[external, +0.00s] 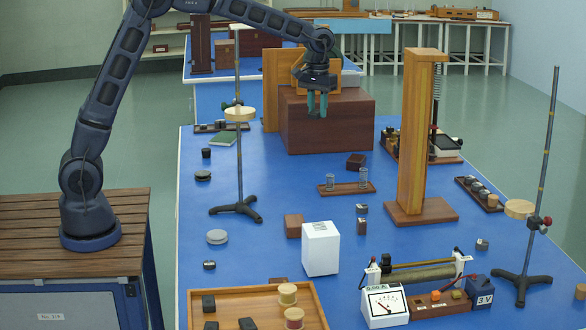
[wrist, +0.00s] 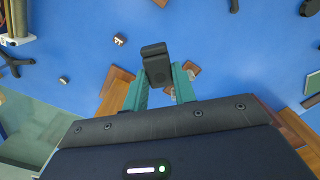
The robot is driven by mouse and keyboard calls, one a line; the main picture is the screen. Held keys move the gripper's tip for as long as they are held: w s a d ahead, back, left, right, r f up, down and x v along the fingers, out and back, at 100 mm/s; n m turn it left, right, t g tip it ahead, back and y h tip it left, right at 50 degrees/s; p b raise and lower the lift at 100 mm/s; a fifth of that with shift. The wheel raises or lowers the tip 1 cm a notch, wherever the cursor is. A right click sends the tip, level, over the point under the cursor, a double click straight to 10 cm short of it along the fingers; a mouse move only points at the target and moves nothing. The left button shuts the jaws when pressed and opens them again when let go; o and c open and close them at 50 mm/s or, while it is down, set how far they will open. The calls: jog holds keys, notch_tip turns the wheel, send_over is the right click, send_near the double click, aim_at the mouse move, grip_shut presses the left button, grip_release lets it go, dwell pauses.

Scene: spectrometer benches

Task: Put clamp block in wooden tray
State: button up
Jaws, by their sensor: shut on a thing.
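My gripper (external: 317,105) hangs in front of the brown wooden box at the back of the blue bench. In the wrist view my gripper (wrist: 159,80) has its teal fingers on either side of a small dark block, which I take for the clamp block (wrist: 156,64). It is held between the fingertips, above the bench. In the external view the block cannot be made out between the fingers. The wooden tray (external: 255,303) is at the near left of the bench, cut by the picture's lower edge. It holds dark blocks and two round spools.
The brown box (external: 335,125) is right behind my gripper. A tall wooden column (external: 418,140) stands to the right, and a thin ring stand (external: 239,165) to the left. A white box (external: 321,248) stands near the tray. Small parts lie scattered on the blue bench (external: 290,190).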

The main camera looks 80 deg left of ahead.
jog(key=s+d+m, duration=0.1)
jog(key=d+m, duration=0.1)
jog(key=d, duration=1.4)
jog(key=m, duration=0.7)
send_over(246, 304)
notch_tip(246, 304, down, 20)
jog(key=shift+f, duration=2.55)
jog(key=shift+f, duration=0.15)
jog(key=o, duration=1)
jog(key=shift+o, duration=0.2)
